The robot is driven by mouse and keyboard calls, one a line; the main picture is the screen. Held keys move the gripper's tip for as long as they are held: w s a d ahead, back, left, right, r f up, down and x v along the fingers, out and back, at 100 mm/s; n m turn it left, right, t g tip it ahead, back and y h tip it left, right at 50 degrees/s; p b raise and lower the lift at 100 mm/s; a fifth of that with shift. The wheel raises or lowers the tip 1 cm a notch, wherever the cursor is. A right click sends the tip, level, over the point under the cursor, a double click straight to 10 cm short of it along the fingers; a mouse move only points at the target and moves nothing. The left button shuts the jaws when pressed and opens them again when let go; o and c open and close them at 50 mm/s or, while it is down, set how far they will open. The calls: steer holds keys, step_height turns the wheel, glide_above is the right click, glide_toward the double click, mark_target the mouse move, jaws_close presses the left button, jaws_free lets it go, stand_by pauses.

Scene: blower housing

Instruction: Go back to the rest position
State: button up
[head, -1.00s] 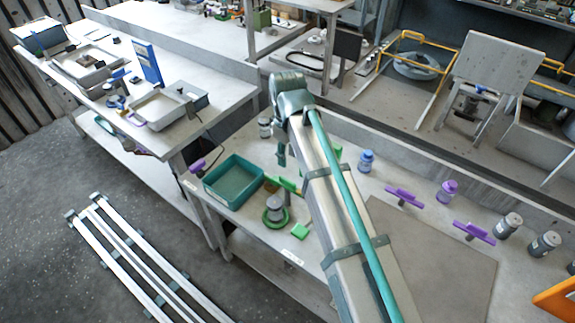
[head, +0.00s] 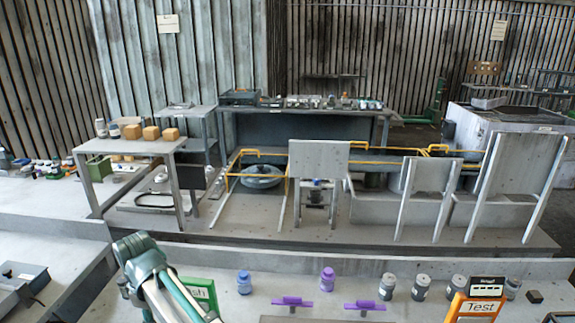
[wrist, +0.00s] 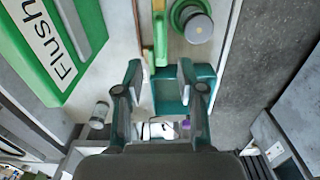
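My gripper (wrist: 161,82) shows in the wrist view with its two fingers wide apart and nothing between them. Past the fingers lies a teal tray (wrist: 204,71) on the bench. A grey round part on a green ring (wrist: 196,26) stands beyond it, near the bench edge. A large green sign marked "Flush" (wrist: 58,45) fills the upper left of the wrist view, close to the left finger. In the head view only a bend of my arm shows at the lower left; my gripper is out of that picture.
The head view shows a blue bottle (head: 244,283), a purple bottle (head: 328,279), purple handled parts (head: 292,302) and several grey bottles (head: 387,286) along the bench. An orange "Test" sign (head: 478,308) stands at the right. A small white-capped jar (wrist: 100,112) is near my left finger.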

step_height(320, 180, down, 8)
steer(key=shift+f, duration=0.15)
stand_by(0.4)
